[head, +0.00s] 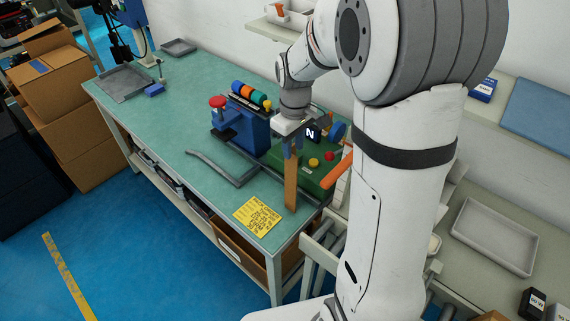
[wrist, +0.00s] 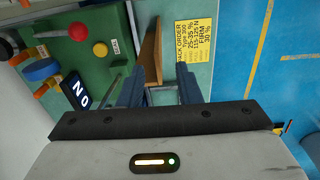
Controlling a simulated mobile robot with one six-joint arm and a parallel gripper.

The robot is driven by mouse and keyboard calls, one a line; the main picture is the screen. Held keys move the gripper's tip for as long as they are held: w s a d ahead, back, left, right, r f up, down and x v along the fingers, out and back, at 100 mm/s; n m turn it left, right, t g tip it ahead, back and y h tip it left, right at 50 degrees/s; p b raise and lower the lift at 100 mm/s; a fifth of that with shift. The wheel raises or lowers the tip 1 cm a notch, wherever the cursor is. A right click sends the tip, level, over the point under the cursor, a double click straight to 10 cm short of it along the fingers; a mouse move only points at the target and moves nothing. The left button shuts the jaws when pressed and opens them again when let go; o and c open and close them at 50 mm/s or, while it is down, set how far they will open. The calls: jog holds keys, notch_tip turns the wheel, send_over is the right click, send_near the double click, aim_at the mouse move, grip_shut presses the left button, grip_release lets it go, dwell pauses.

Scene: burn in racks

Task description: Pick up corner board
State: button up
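The corner board (head: 290,187) is a long, narrow tan-brown strip. In the head view it shows below my gripper, beside the green machine, with its lower end near the table's front edge. In the wrist view the corner board (wrist: 151,48) shows beyond the fingers, its near end at the left part of the gap. My gripper (head: 293,147) points down at the board's upper end. In the wrist view the two blue fingers of my gripper (wrist: 161,86) stand apart, with a visible gap between the board and the right finger. Contact with the left finger is unclear.
A green machine (head: 318,176) with red and yellow knobs stands close by. A yellow order card (head: 257,216) and a grey angled strip (head: 222,168) lie on the green table (head: 165,130). A blue fixture (head: 245,130) stands behind. The table's left part is mostly clear.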

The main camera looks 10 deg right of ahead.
jog(key=shift+w+f, duration=0.4)
jog(key=shift+f, duration=0.25)
jog(key=p, duration=0.2)
send_over(295, 181)
jog(key=w, duration=0.2)
notch_tip(295, 181, down, 7)
jog(key=shift+s+a, duration=0.25)
jog(key=shift+a, duration=0.2)
grip_shut()
